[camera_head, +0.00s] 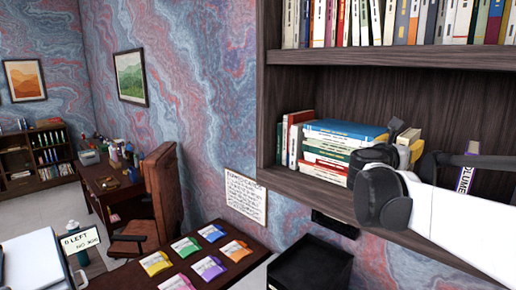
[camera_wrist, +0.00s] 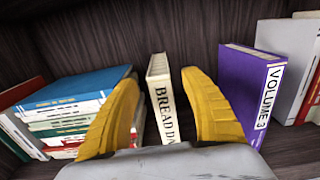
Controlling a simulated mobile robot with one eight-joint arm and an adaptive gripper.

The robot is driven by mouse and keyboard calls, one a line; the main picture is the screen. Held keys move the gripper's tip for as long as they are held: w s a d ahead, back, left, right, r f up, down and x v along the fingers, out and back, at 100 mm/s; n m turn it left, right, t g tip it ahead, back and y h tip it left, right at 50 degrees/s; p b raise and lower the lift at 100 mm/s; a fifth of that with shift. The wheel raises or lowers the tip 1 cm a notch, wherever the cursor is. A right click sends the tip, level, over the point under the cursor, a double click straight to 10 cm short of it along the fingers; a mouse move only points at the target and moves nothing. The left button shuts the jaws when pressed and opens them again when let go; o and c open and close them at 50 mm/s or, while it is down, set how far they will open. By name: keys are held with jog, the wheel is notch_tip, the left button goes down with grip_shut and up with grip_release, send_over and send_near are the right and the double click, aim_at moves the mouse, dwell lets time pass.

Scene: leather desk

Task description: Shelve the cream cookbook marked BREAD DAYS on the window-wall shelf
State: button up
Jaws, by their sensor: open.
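The cream cookbook marked BREAD DAYS (camera_wrist: 160,100) stands upright on the shelf (camera_head: 305,187), its spine facing the wrist camera. My gripper (camera_wrist: 159,79) is open, with one yellow finger on each side of the book. A gap shows between the book and the right finger; the left finger is also apart from it. In the head view, a small cream part of the book (camera_head: 408,136) shows behind my gripper, and my arm hides the rest. The lower end of the spine is hidden by the gripper body in the wrist view.
A stack of flat books (camera_wrist: 68,105) lies left of the cookbook, with a blue one on top. A purple VOLUME 3 book (camera_wrist: 245,95) stands to the right, near the right finger. The upper shelf holds a row of books (camera_head: 400,22). A desk with colourful packets (camera_head: 209,268) is below.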

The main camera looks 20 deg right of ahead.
jog(key=x, duration=0.2)
jog(key=shift+w+d+f, duration=0.1)
jog(key=shift+w+d, duration=0.15)
jog(key=shift+w, duration=0.15)
jog(key=shift+w+d+r+p, duration=0.1)
jog(key=shift+d+r+p, duration=0.1)
jog(key=shift+d+p, duration=0.45)
jog(key=p+x, duration=0.1)
jog(key=x, duration=0.3)
jog(key=c, duration=0.3)
grip_shut()
